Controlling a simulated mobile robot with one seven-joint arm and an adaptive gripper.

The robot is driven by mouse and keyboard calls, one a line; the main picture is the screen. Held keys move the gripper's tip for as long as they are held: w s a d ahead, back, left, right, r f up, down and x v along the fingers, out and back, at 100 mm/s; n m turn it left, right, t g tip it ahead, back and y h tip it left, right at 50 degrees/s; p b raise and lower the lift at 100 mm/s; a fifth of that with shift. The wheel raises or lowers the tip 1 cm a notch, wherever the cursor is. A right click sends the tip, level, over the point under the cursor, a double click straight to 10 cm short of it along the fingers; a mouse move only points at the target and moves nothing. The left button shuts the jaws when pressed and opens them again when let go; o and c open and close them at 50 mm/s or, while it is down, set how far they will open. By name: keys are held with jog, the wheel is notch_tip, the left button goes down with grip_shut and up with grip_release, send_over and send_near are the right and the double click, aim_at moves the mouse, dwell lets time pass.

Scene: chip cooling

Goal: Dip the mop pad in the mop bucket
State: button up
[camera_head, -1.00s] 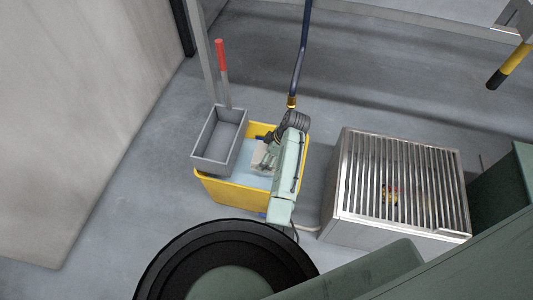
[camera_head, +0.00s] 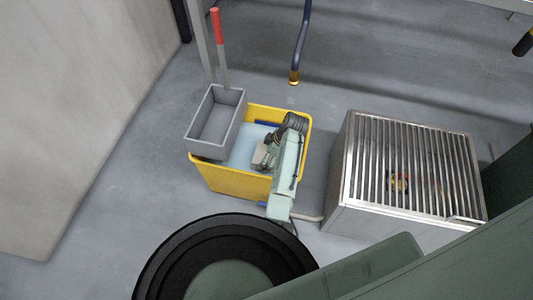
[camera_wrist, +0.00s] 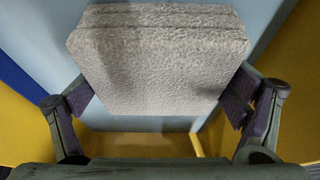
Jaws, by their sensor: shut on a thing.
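The mop pad (camera_wrist: 158,60) is a light grey, fuzzy, layered block between my two fingers in the wrist view. My gripper (camera_wrist: 160,108) is shut on it, with a finger at each side. In the head view the pad (camera_head: 260,155) shows small beside my gripper (camera_head: 268,148), over the right part of the yellow mop bucket (camera_head: 232,182). Pale blue water (camera_head: 243,150) fills the bucket below its rim. I cannot tell whether the pad touches the water. My arm hides the bucket's right side.
A grey wringer box (camera_head: 216,122) with a red-tipped handle (camera_head: 216,27) sits at the bucket's left. A slatted metal box (camera_head: 410,170) stands to the right. A dark blue hose with a brass end (camera_head: 294,76) hangs behind. Floor (camera_head: 120,185) is clear at left.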

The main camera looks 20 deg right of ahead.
jog(key=shift+f+b, duration=1.8)
jog(key=shift+f, duration=1)
jog(key=shift+r, duration=0.1)
notch_tip(320, 180, up, 24)
jog(key=p, duration=2)
jog(key=shift+p, duration=0.3)
